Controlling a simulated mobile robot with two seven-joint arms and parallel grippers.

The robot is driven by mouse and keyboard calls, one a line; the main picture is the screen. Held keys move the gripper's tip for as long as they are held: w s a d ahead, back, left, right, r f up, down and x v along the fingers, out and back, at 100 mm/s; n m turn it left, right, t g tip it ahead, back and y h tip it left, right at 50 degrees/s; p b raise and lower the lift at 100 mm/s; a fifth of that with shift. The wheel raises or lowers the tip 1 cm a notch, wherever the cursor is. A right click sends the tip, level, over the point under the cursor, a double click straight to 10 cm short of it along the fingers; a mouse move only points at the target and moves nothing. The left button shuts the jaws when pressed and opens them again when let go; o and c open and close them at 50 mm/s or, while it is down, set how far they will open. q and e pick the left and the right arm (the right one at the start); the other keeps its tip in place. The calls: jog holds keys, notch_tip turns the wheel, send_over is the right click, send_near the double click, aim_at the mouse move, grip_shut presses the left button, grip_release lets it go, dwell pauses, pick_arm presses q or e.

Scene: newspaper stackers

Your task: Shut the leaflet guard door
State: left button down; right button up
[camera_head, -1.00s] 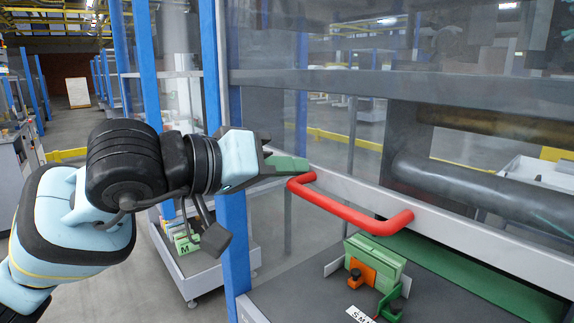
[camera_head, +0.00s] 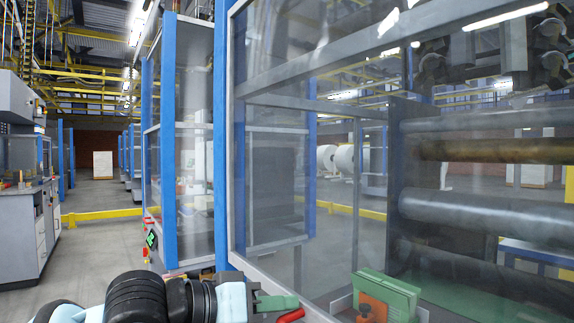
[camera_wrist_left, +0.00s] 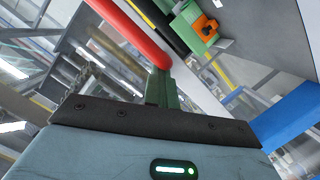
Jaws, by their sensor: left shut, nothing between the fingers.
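The leaflet guard door is a large clear panel in a grey frame (camera_head: 237,150), filling the right of the head view, with its lower rail running off the bottom edge. Its red handle (camera_head: 291,316) shows only as a short piece at the bottom; the wrist view shows more of the red bar (camera_wrist_left: 130,32). My left gripper (camera_head: 290,302) is shut and empty, its green fingers (camera_wrist_left: 162,88) at the near end of the handle. They look to be touching or very close; I cannot tell which. My right gripper is not in view.
Behind the clear panel are dark rollers (camera_head: 480,215) and a green block (camera_head: 390,290) with an orange part (camera_head: 371,306). A blue post (camera_head: 220,130) stands left of the door. An open aisle floor (camera_head: 100,235) lies left, with a grey cabinet (camera_head: 25,220) beyond.

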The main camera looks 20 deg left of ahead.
pick_arm(q)
notch_tip(320, 180, down, 18)
jog(key=b, duration=1.1)
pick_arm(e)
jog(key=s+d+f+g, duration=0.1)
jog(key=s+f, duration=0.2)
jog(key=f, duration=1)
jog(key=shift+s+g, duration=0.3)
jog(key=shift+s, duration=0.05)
pick_arm(q)
jog(key=shift+f, duration=0.15)
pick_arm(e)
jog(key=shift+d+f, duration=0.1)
pick_arm(q)
jog(key=shift+f, duration=0.15)
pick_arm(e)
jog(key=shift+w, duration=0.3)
pick_arm(q)
jog(key=s+a+r+p, duration=0.1)
jog(key=s+a+r, duration=0.5)
jog(key=a, duration=0.2)
jog(key=shift+a+r, duration=0.15)
jog(key=shift+a, duration=0.05)
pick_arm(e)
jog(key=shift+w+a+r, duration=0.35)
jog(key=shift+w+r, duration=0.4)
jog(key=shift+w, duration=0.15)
pick_arm(q)
jog(key=shift+s, duration=0.1)
